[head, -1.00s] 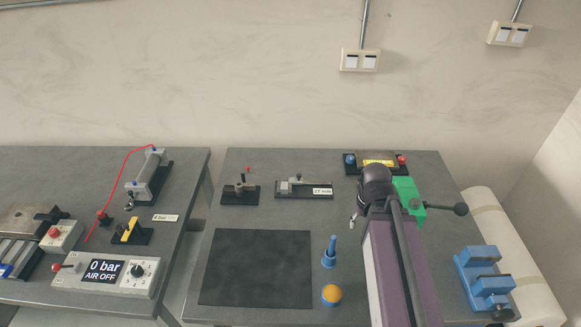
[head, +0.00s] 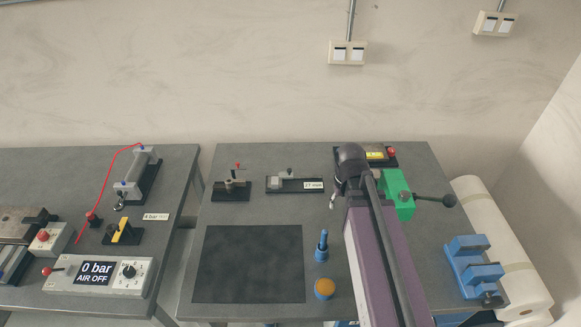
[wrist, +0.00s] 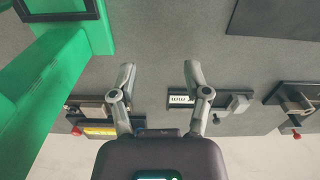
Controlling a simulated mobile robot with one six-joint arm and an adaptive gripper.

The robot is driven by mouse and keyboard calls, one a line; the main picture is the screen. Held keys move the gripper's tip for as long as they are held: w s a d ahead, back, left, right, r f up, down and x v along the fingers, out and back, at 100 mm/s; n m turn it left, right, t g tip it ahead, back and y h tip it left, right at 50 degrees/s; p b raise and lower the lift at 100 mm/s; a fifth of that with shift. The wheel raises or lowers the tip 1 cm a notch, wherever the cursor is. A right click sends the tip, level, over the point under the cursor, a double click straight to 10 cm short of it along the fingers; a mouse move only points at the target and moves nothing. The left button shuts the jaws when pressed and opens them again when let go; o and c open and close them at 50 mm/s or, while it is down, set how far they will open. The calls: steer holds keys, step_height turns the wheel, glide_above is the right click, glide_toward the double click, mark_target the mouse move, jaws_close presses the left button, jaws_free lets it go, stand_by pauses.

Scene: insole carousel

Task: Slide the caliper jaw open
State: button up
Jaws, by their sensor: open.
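The caliper (head: 280,185) is a grey bar on a dark base at the back middle of the right table, with a small upright grey block on it. A white label on its right end carries a reading in mm, too small to read surely. My gripper (head: 333,200) is right of the caliper and nearer the front, apart from it. In the wrist view my gripper (wrist: 160,74) has its two fingers spread with nothing between them. The caliper (wrist: 238,104) lies beyond the right finger there, its label beside that fingertip. I cannot tell how far its jaw is open.
A green press (head: 397,190) with a black lever stands right of my gripper. A small clamp stand (head: 231,190) is left of the caliper. A yellow-labelled device (head: 377,153) is behind my arm.

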steer(key=w+a+r+n+p, duration=0.2)
steer(key=w+a, duration=0.2)
steer(key=w, duration=0.3)
steer(key=w+a+r+n+p, duration=0.2)
steer(key=w+a+n, duration=0.15)
steer(key=w, duration=0.35)
step_height(320, 180, up, 2)
steer(key=n+p, duration=0.2)
steer(key=n, duration=0.1)
glide_above(289, 169)
steer(key=shift+r, duration=0.15)
steer(key=shift+m, duration=0.25)
step_height(289, 169, down, 14)
steer(key=b, duration=1.4)
steer(key=shift+r, duration=0.1)
jaws_close()
